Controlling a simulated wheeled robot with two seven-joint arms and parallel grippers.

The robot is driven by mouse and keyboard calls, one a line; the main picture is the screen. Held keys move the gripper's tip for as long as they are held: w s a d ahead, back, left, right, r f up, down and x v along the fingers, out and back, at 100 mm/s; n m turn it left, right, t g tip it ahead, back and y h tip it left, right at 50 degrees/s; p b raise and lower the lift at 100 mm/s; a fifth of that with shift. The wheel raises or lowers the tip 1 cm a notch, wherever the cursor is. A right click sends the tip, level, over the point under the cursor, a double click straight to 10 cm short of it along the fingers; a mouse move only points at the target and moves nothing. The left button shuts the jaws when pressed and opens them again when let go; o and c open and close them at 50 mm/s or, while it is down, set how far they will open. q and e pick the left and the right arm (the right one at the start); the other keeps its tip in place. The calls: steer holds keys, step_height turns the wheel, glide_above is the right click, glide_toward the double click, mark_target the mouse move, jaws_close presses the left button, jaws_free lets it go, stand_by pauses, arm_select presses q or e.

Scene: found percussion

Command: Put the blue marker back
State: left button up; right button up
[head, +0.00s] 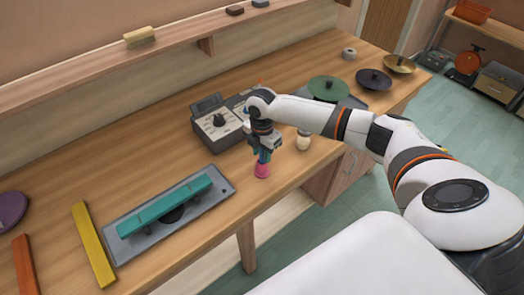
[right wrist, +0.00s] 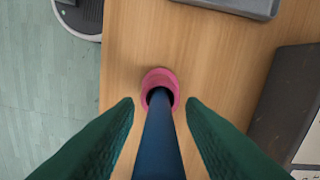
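The blue marker (right wrist: 160,145) stands between my right gripper's fingers in the right wrist view, and its far end goes into the dark opening of a pink cup (right wrist: 150,78). My right gripper (right wrist: 160,108) is open, with a gap between the marker and each green finger. In the head view the right gripper (head: 264,156) points down over the pink cup (head: 262,171) near the bench's front edge. The fingers mostly hide the marker there. My left gripper is not in view.
A grey device with a knob (head: 217,122) stands behind the gripper on the wooden bench (head: 160,135). A small cream object (head: 303,140) is close on its right. A teal bar on a grey tray (head: 215,200) lies left. Cymbal-like discs (head: 375,79) stand back right.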

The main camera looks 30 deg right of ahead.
steer(key=shift+r, duration=0.1)
step_height(320, 180, up, 11)
steer(key=b, duration=0.3)
steer(key=shift+r, duration=0.6)
